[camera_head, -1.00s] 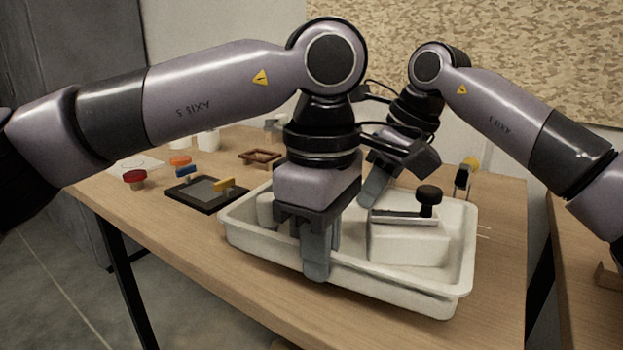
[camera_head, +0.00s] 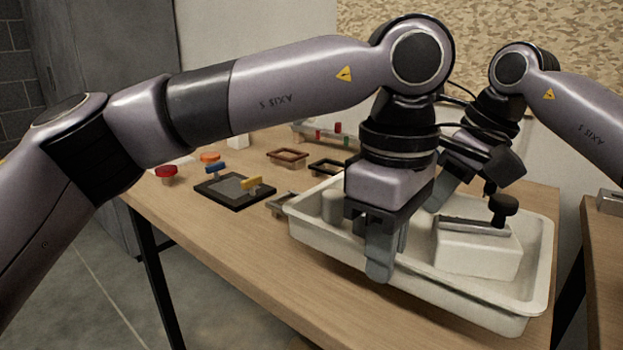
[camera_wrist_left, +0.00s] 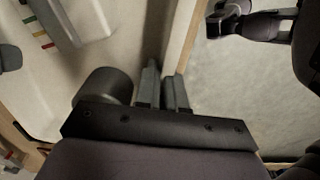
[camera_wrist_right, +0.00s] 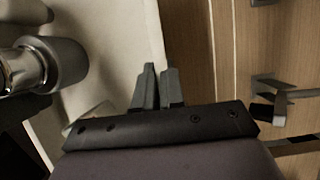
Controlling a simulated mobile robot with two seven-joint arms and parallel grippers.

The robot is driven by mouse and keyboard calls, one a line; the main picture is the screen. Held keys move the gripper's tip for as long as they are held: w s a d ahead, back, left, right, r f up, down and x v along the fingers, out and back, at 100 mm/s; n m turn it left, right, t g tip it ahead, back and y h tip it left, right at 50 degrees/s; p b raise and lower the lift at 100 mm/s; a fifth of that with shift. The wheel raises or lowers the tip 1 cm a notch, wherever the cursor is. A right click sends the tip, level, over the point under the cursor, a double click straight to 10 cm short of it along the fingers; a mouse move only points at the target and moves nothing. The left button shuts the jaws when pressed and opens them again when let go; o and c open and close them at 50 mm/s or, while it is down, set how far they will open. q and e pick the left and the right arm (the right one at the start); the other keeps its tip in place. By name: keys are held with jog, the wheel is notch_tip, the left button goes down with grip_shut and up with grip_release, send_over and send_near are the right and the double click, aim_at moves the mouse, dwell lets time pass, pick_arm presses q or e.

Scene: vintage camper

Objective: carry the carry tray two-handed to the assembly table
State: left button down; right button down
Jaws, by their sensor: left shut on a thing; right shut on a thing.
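The carry tray (camera_head: 468,302) is a white, shallow tub with a raised rim at the right of the wooden table; I cannot tell whether its underside touches the tabletop. It holds a white block (camera_head: 470,258) with a grey bar and a black knob (camera_head: 503,207), and a pale cylinder (camera_head: 333,205). My left gripper (camera_head: 380,262) is shut on the near long wall; the wall (camera_wrist_left: 180,50) runs into its fingers in the left wrist view. My right gripper (camera_head: 438,196) is shut on the far wall, its fingertips partly hidden; that wall (camera_wrist_right: 152,35) shows in the right wrist view.
A black mat (camera_head: 232,200), red (camera_head: 166,171) and orange (camera_head: 210,157) knobs, a brown frame (camera_head: 288,156) and other small parts lie left of and behind the tray. Another wooden table (camera_head: 603,270) stands at the right, across a dark gap. I cannot tell which is the assembly table.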

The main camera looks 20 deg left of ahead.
aim_at(376, 320)
pick_arm(q)
jog(key=shift+s+f, duration=0.1)
jog(key=shift+f, duration=0.05)
pick_arm(e)
jog(key=shift+d+f, duration=0.1)
jog(key=shift+d, duration=0.05)
